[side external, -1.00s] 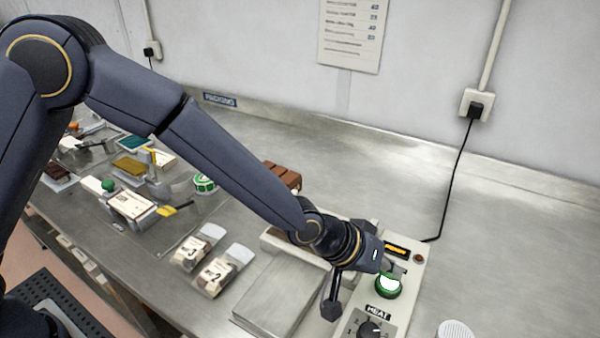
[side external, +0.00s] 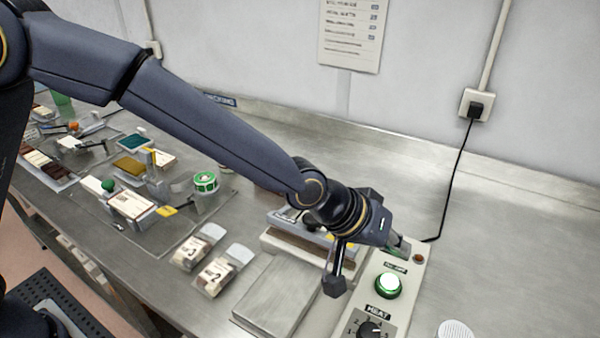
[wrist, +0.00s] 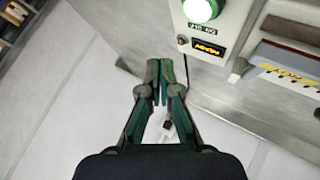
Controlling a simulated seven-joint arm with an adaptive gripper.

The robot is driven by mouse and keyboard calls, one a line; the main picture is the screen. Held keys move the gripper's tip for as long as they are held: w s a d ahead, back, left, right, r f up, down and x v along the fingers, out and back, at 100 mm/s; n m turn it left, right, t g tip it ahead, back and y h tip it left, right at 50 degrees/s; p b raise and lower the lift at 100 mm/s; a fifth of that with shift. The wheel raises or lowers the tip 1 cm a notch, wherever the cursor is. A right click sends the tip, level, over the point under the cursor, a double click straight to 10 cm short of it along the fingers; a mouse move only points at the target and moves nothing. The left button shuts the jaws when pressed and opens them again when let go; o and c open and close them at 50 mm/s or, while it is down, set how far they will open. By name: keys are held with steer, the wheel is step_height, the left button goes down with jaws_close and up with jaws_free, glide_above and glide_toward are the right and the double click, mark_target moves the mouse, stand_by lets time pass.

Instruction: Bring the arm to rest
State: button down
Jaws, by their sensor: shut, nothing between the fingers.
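My gripper (side external: 401,247) is over the back end of the heat-control machine (side external: 400,312) in the side external view. The arm and its joints partly hide it. In the wrist view my gripper (wrist: 158,78) shows its dark green fingers closed together with nothing between them. Its tips are beside the machine's panel (wrist: 221,17), apart from it as far as I can tell. The green lit button (side external: 388,285) and the heat dial (side external: 372,328) are uncovered. The orange display (wrist: 207,47) is lit.
A black cable runs to a wall socket (side external: 474,104). The right bench is mostly clear.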

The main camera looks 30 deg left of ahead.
steer(key=w+a+r+n+t, duration=0.1)
steer(key=w+a+r, duration=0.1)
steer(key=a+r, duration=0.15)
steer(key=w+a+r+t, duration=0.1)
steer(key=w+a+r, duration=0.1)
steer(key=r, duration=0.3)
steer(key=s+a+r+n+t+y, duration=0.1)
steer(key=a+r, duration=0.4)
steer(key=a, duration=0.4)
steer(key=s+a+r+t+y, duration=0.1)
steer(key=a+r+t, duration=0.1)
steer(key=a+r, duration=0.5)
steer(key=s+a+y, duration=0.3)
steer(key=s+a, duration=0.5)
steer(key=a, duration=0.3)
steer(key=s+a+f+g, duration=0.2)
steer(key=s+f, duration=0.1)
steer(key=s, duration=0.2)
steer(key=s+a+f+m+g+y, duration=0.1)
steer(key=s+a+f, duration=0.1)
steer(key=s, duration=0.3)
steer(key=s+a+f+g, duration=0.2)
steer(key=s+a+f, duration=0.1)
steer(key=s+f, duration=0.2)
steer(key=shift+s+g+y, duration=0.3)
steer(key=shift+s+y, duration=0.05)
steer(key=shift+y, duration=0.05)
